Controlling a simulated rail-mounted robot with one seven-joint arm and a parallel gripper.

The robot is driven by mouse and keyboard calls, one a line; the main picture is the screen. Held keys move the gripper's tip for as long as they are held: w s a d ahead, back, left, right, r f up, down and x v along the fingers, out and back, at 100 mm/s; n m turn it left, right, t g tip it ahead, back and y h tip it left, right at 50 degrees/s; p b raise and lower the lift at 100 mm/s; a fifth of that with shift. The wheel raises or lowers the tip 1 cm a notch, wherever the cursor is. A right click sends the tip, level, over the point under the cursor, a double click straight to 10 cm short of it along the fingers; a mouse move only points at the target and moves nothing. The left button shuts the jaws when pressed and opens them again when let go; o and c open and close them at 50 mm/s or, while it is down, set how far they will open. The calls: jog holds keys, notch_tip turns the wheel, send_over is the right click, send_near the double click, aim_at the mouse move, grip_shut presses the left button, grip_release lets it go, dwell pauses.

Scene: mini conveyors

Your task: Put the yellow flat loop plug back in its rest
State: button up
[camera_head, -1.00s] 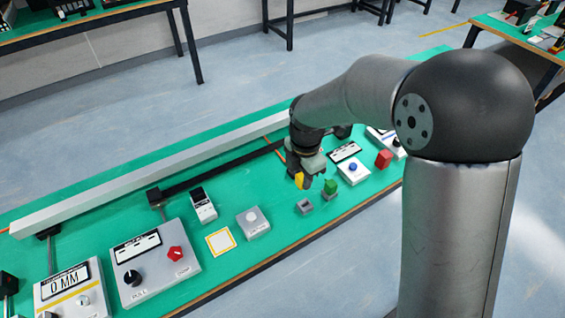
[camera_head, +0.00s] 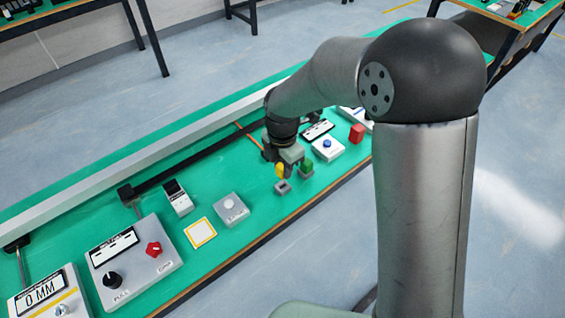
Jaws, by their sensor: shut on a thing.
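The yellow flat loop plug (camera_head: 279,171) is held upright in my gripper (camera_head: 277,163), which is shut on it. The plug is small here, and its lower end is close above a small grey rest (camera_head: 283,188) on the green bench. I cannot tell whether the plug touches the rest. The grey rest is in front of the gripper, and part of its top is hard to make out.
A green plug (camera_head: 307,168) stands just right of the gripper. A blue-button box (camera_head: 327,149) and a red block (camera_head: 357,133) are further right. A white-button box (camera_head: 230,209) and a yellow-framed square (camera_head: 200,233) are on the left.

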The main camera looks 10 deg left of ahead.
aim_at(282, 177)
jog(key=shift+f+b, duration=0.65)
jog(key=shift+f, duration=0.75)
jog(key=shift+f+b, duration=0.75)
jog(key=shift+f, duration=0.65)
dwell(0.6)
jog(key=o, duration=1.1)
jog(key=shift+r, duration=0.15)
notch_tip(282, 177, up, 17)
jog(key=shift+r+p, duration=0.15)
jog(key=shift+p, duration=0.25)
